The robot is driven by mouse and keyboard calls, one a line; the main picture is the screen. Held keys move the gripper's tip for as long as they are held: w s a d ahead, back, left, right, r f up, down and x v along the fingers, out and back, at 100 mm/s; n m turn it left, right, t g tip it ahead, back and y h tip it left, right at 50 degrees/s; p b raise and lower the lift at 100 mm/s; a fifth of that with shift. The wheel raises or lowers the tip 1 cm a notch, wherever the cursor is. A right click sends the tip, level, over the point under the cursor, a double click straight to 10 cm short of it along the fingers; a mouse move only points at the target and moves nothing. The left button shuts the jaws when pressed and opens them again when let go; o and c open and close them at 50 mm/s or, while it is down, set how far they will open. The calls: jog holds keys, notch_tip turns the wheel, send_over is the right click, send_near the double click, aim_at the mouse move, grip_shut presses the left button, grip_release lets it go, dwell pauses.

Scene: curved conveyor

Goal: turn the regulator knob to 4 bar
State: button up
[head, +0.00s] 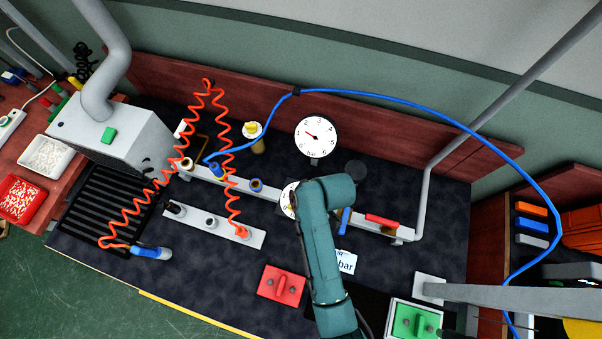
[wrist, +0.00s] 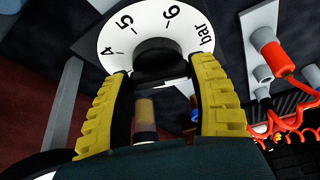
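The regulator's white scale disc (wrist: 112,43) fills the top of the wrist view, with 4, 5, 6 and "bar" legible. The dark round regulator knob (wrist: 163,58) is in its middle. My gripper (wrist: 160,68) has one yellow finger on each side of the knob, tips close to its rim; whether they press on it is unclear. In the head view my wrist covers the knob, and only part of the scale disc (head: 287,200) shows. The round white gauge (head: 316,137) stands behind, its red needle pointing up and left; its exact reading is too small to tell.
A grey rail (head: 206,174) with fittings runs beside the regulator. A blue hose (head: 420,103) arches over the right side, and a coiled orange hose (head: 158,184) hangs left. A red block (head: 282,285) and a "bar" card (head: 346,262) lie in front.

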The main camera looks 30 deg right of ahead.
jog(key=shift+c, duration=0.8)
